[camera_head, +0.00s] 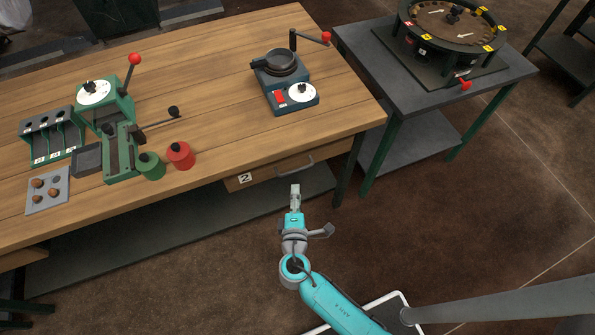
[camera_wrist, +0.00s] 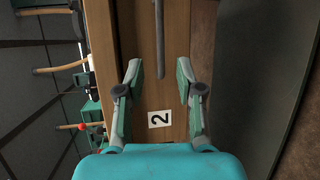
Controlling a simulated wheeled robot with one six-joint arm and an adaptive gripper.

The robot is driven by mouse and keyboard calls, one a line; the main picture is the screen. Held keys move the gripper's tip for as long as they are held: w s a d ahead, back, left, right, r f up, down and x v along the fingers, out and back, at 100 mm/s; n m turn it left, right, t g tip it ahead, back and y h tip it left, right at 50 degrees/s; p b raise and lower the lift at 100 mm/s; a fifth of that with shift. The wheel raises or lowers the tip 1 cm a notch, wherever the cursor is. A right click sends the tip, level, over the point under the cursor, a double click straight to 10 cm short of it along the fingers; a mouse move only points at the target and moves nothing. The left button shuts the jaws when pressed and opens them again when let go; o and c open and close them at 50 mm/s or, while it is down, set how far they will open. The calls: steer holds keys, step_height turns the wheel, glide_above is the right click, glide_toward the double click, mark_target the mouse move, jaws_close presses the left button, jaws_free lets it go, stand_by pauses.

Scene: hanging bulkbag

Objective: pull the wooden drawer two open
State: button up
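The wooden drawer two (camera_head: 270,173) is under the front edge of the workbench, near its right end. Its front bears a white label "2" and a grey bar handle (camera_head: 296,166); the drawer looks shut. My gripper (camera_head: 295,189) is in front of the drawer, just below the handle in the head view. In the wrist view my gripper (camera_wrist: 158,72) is open and empty, its two fingers apart. The drawer front (camera_wrist: 158,95) shows between them, with the label low and the handle (camera_wrist: 159,40) ahead of the fingertips. No contact with the handle shows.
The wooden workbench (camera_head: 200,80) carries a green press (camera_head: 118,130), a grey device with a red-knobbed crank (camera_head: 282,75), and red and green cylinders. A grey side table (camera_head: 430,90) with a round fixture stands at the right. The brown floor (camera_head: 450,220) at lower right is mostly clear.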

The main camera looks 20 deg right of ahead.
mark_target(297, 170)
steer(key=x, duration=1)
steer(key=shift+d+f, duration=0.1)
steer(key=shift+d, duration=0.05)
jaws_close()
